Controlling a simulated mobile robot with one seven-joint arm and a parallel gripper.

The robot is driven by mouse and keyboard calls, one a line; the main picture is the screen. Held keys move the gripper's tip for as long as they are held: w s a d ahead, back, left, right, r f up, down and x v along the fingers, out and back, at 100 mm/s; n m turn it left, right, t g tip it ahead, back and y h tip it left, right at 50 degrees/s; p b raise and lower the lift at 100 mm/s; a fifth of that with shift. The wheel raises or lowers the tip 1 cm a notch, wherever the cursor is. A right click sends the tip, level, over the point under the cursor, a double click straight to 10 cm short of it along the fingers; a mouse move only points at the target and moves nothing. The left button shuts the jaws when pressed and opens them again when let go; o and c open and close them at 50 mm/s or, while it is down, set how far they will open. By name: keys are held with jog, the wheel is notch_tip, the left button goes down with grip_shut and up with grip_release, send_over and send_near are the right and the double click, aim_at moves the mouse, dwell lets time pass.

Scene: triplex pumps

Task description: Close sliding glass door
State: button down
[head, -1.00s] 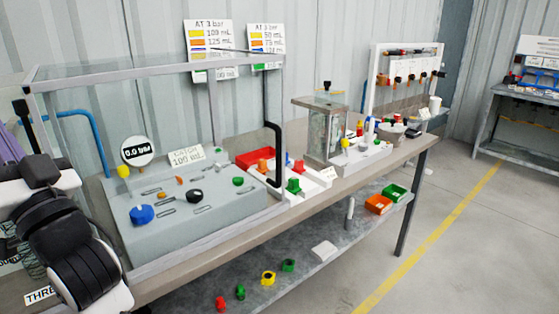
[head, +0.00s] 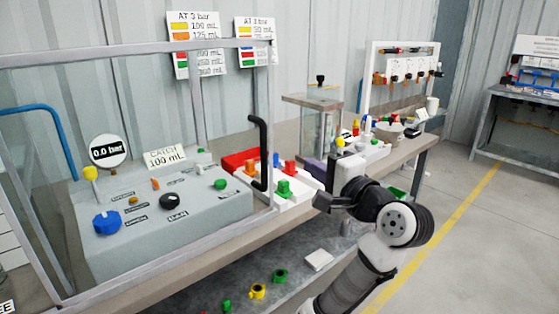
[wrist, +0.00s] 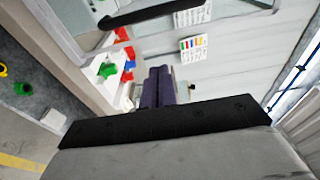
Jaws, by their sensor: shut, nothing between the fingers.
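The glass door (head: 150,160) is a clear pane in a grey metal frame, standing in front of a grey control box (head: 165,220). A black bar handle (head: 258,155) stands upright near its right edge. The handle also crosses the top of the wrist view (wrist: 145,12). My gripper (head: 314,168) has purple fingers and is to the right of the handle, apart from it. In the wrist view its fingers (wrist: 158,88) lie together and empty. I cannot tell how far the door is open.
The workbench (head: 405,155) runs off to the right. A white tray (head: 285,188) with coloured knobs sits beside the enclosure. A clear tank (head: 318,125) stands behind my gripper. Green and yellow fittings lie on the lower shelf (head: 295,282). Floor at the right is clear.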

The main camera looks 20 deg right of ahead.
jog(key=w+a+p, duration=0.2)
jog(key=w+a, duration=0.3)
jog(key=w, duration=0.2)
jog(key=shift+w+a, duration=0.2)
dwell(0.4)
